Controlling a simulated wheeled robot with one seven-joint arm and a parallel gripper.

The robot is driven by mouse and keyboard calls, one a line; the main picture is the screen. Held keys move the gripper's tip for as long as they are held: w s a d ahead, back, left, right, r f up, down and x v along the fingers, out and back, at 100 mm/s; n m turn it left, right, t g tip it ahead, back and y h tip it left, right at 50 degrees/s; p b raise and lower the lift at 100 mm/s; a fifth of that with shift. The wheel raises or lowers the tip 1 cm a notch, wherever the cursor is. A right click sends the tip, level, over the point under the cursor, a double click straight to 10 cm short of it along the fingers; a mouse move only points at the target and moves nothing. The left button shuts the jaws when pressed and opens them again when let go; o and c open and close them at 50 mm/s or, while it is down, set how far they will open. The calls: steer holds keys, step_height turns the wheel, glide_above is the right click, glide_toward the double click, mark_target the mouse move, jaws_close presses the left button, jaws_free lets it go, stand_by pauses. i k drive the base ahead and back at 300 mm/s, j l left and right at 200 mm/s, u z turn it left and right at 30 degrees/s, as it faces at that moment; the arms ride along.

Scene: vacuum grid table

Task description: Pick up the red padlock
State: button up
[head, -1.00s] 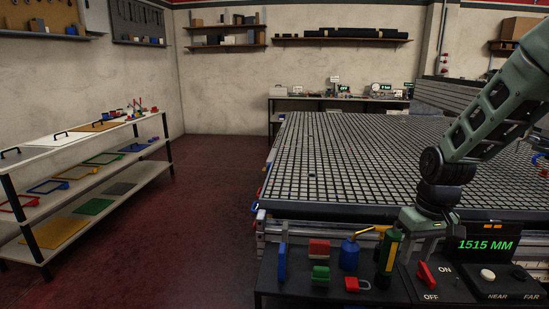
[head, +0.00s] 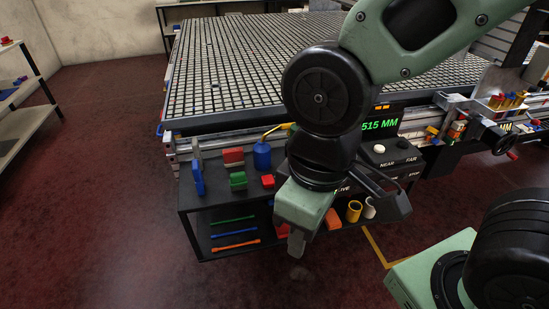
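The red padlock (head: 268,181) lies on the dark top of the small bench (head: 222,205) in front of the grid table. Only its red body shows clearly. Its shackle side runs up to my arm and is hidden. My gripper (head: 298,243) hangs down in front of the bench, to the right of the padlock and nearer the camera. It appears apart from the padlock. Its fingers are seen edge-on and partly overlap, so I cannot tell whether they are open.
A green block (head: 238,180), a red block (head: 233,156), a blue oil can (head: 262,154) and a blue upright piece (head: 197,178) stand close to the padlock. A control panel (head: 392,155) is at the right. The grid table (head: 240,60) is behind. Floor in front is clear.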

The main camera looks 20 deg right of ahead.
mark_target(268, 181)
steer(key=z, duration=0.65)
steer(key=i+j+z, duration=0.2)
steer(key=j, duration=0.2)
steer(key=i+j+z, duration=0.15)
steer(key=j, duration=0.2)
steer(key=i+j+z, duration=0.2)
steer(key=j, duration=0.25)
steer(key=j+z, duration=0.2)
steer(key=j, duration=0.2)
